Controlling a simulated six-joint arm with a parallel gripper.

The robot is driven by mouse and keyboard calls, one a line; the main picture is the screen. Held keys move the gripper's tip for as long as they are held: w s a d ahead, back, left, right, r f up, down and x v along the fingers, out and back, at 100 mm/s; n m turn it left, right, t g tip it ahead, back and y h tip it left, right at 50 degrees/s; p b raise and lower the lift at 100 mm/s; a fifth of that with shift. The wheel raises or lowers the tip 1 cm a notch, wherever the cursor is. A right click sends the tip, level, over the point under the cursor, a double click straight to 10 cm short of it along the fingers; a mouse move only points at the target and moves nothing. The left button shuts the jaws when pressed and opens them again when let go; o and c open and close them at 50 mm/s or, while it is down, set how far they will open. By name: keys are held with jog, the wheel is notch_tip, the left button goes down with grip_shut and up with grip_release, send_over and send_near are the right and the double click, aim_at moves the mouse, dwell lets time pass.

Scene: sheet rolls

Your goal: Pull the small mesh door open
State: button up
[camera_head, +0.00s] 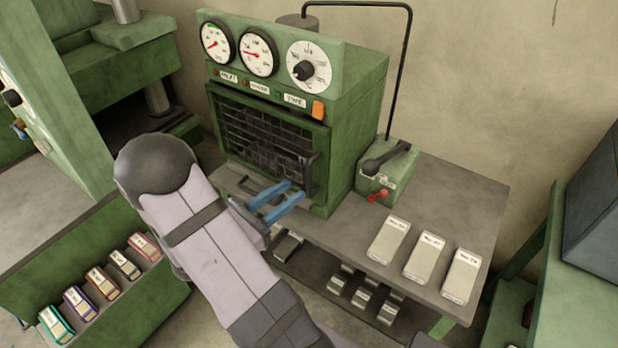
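The small mesh door (262,132) is a dark grid set in a green frame on the front of the green machine (345,120). It looks closed, flush with the front. A dark upright handle (311,172) stands out at its lower right. My gripper (296,189) has two blue fingers, set apart with nothing seen between them. It is in front of the door's lower right part, just below and left of the handle. Whether the fingertips touch anything cannot be told. My arm hides part of the table's front left.
Three labelled pale blocks (425,255) lie on the grey table (465,200) to the right. A small green box with a black lever and red knob (385,180) stands beside the machine. A green rack of coloured boxes (100,285) is at lower left.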

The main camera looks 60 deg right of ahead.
aim_at(309, 193)
jog(key=shift+s+d+r+p, duration=0.1)
jog(key=shift+s+d+p, duration=0.25)
jog(key=shift+d, duration=0.85)
jog(key=shift+s+d+p, duration=0.2)
jog(key=shift+d+p, duration=0.3)
jog(key=shift+d, duration=0.7)
jog(key=shift+s+d+r+p, duration=0.1)
jog(key=shift+s+d+p, duration=0.25)
jog(key=shift+d, duration=0.85)
jog(key=shift+w, duration=0.1)
grip_shut()
